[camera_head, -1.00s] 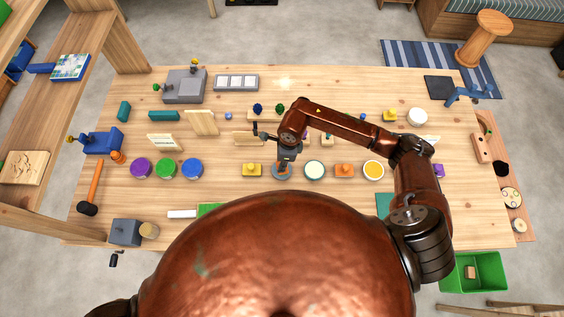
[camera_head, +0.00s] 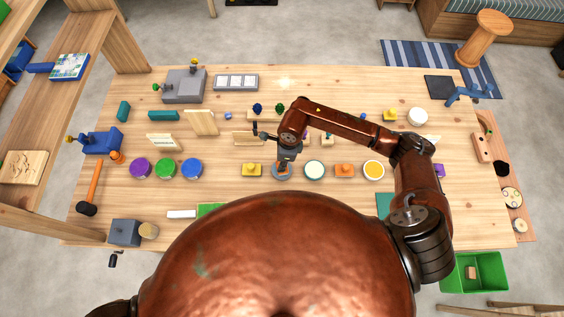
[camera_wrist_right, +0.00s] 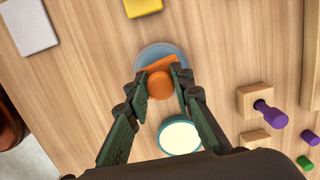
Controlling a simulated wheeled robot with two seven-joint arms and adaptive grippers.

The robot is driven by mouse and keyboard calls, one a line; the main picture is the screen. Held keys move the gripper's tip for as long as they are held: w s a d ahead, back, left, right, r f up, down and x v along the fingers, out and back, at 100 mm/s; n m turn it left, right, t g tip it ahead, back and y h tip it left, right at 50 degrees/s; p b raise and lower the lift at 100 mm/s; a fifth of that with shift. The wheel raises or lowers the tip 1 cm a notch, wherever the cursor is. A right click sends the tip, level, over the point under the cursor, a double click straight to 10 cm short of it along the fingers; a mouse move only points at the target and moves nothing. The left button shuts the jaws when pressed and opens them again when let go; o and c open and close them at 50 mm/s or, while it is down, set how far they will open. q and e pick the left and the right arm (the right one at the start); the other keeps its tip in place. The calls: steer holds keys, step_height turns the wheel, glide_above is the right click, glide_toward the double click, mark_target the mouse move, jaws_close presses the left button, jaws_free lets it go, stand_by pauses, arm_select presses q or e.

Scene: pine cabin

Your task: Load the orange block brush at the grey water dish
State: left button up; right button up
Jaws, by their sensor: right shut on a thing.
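The orange block brush (camera_wrist_right: 160,82), a flat orange block with a round knob, is between the fingers of my right gripper (camera_wrist_right: 158,92), which is shut on it. The grey water dish (camera_wrist_right: 142,57), round and bluish-grey, is directly under the brush in the wrist view. In the head view the dish (camera_head: 275,174) shows below my right gripper (camera_head: 283,163), with the brush over or in it. I cannot tell whether the brush touches the dish. My left gripper is not in view.
A teal-rimmed dish with pale contents (camera_head: 314,170) stands close right of the grey dish. A yellow block (camera_head: 252,170) is to its left. Small wooden stands are behind.

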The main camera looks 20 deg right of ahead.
stand_by(0.3)
steer(key=shift+r+p, duration=1.7)
steer(key=shift+r, duration=1.8)
